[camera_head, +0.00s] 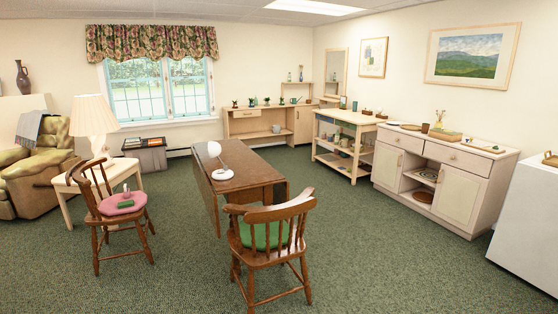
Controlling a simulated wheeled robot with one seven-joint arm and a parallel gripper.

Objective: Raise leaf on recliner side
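A dark brown drop-leaf table (254,171) stands in the middle of the room. Its leaf on the recliner side (207,203) hangs down along the table's left side. A white desk lamp (222,174) stands on the tabletop near that left edge. The green recliner (45,165) is at the far left with a grey throw over its back. I cannot tell from here how the leaf on the table's right side is set. My gripper is not in view.
A wooden chair with a pink cushion (122,204) stands left of the table, with a small green object on its seat. A chair with a green cushion (265,236) stands at the table's near end. A side table (64,182) holds a large lamp. Carpet (165,262) is open in front and right.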

